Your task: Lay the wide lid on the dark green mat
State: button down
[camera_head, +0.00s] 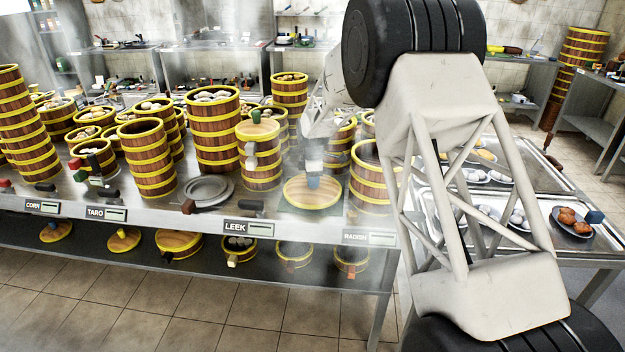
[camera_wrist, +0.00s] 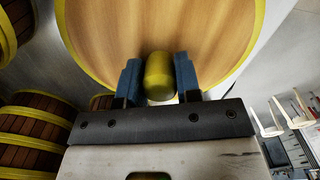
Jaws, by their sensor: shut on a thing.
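The wide lid (camera_head: 298,195) is a round wooden disc with a yellow rim, above the counter behind the LEEK and RADISH labels. It fills the upper part of the wrist view (camera_wrist: 105,35). My gripper (camera_head: 313,181) is over its middle, with its blue fingers (camera_wrist: 159,80) shut on the lid's yellow-green knob. The lid looks about level and low over the counter. A dark edge, seemingly the dark green mat (camera_head: 281,207), shows around the lid; the lid hides most of it. I cannot tell whether lid and mat touch.
A steamer tower (camera_head: 262,170) with a lid stands close left of the wide lid, and another steamer (camera_head: 370,180) close right. Grey plates (camera_head: 208,190) lie further left. Several more towers crowd the counter. A lower shelf holds lids and baskets. Steam blurs parts of the view.

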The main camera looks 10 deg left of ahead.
jog(key=shift+f, duration=0.35)
dwell(0.3)
jog(key=c, duration=0.7)
grip_release()
jog(key=shift+c, duration=0.2)
jog(key=shift+r, duration=3.85)
jog(key=shift+r, duration=0.1)
jog(key=shift+r, duration=2.15)
